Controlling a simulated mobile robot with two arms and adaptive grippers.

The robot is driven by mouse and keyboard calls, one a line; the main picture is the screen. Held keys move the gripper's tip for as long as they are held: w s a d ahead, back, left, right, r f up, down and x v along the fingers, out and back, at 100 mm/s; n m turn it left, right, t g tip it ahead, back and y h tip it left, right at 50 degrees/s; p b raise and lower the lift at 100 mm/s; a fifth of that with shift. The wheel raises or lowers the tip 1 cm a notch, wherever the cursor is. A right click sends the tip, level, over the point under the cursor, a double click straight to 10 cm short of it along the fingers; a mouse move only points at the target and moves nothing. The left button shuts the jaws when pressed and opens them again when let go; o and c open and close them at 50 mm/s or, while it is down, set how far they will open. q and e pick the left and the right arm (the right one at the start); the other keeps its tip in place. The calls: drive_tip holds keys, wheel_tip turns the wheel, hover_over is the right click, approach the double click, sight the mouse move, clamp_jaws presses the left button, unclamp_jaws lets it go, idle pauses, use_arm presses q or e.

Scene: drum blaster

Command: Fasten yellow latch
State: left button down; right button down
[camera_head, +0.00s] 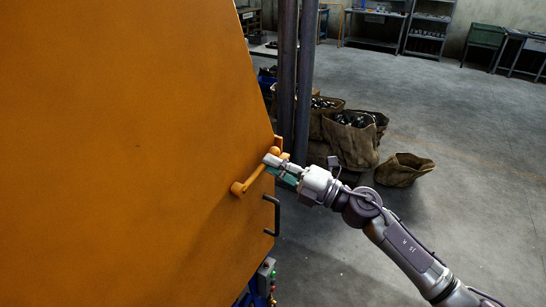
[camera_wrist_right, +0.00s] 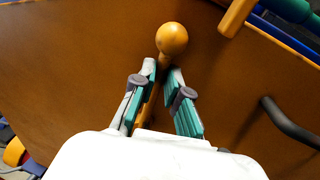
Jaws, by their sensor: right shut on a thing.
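The yellow latch (camera_head: 251,179) is a bar on the large orange door (camera_head: 130,130), near its right edge. In the head view it slants up to the right from a round pivot to a ball end. My right gripper (camera_head: 272,163) is at the upper part of the bar, just below the ball. In the right wrist view the ball (camera_wrist_right: 172,39) stands just beyond the fingertips, and my right gripper (camera_wrist_right: 167,72) is shut on the bar. Part of the bar is hidden by the fingers. My left gripper is not in view.
A dark handle (camera_head: 276,214) sits on the door below the latch; it also shows in the right wrist view (camera_wrist_right: 288,125). Dark posts (camera_head: 296,90) stand behind the door edge. Brown sacks (camera_head: 353,138) stand on the floor. The floor to the right is open.

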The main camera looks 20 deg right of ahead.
drive_tip(key=shift+f+m, duration=0.45)
drive_tip(key=shift+m, duration=0.15)
drive_tip(key=shift+f, duration=0.1)
drive_tip(key=c, duration=1.2)
unclamp_jaws()
drive_tip(key=v, duration=1.2)
